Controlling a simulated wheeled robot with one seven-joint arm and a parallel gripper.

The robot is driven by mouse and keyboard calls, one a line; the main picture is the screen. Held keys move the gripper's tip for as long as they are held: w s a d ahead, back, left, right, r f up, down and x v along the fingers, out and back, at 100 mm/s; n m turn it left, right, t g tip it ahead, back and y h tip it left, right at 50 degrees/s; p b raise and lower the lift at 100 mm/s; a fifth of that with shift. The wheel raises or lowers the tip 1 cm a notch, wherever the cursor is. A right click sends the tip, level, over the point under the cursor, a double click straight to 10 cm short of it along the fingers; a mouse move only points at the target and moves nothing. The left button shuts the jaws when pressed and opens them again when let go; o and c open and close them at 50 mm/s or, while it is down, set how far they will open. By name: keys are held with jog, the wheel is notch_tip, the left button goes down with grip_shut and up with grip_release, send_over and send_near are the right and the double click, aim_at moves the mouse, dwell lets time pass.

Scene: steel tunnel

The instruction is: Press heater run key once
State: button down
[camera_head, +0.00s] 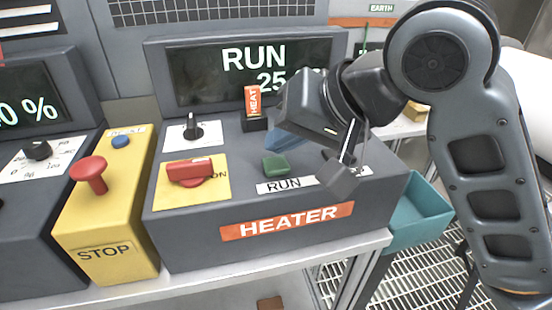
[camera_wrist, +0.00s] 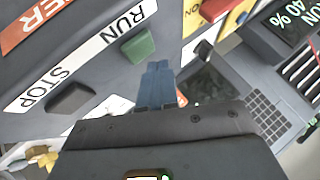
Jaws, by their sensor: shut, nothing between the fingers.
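The heater panel (camera_head: 190,222) is a dark sloped box with an orange HEATER label. Its run key, a small green block (camera_head: 275,166), sits just above the white RUN label; it also shows in the wrist view (camera_wrist: 138,47).
The heater screen (camera_head: 225,70) reads RUN and 25. A yellow STOP box (camera_head: 105,210) is left; a teal bin (camera_head: 415,215) is right.

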aim_at(283, 166)
jog(key=shift+r+p, duration=2.45)
jog(key=shift+f, duration=0.1)
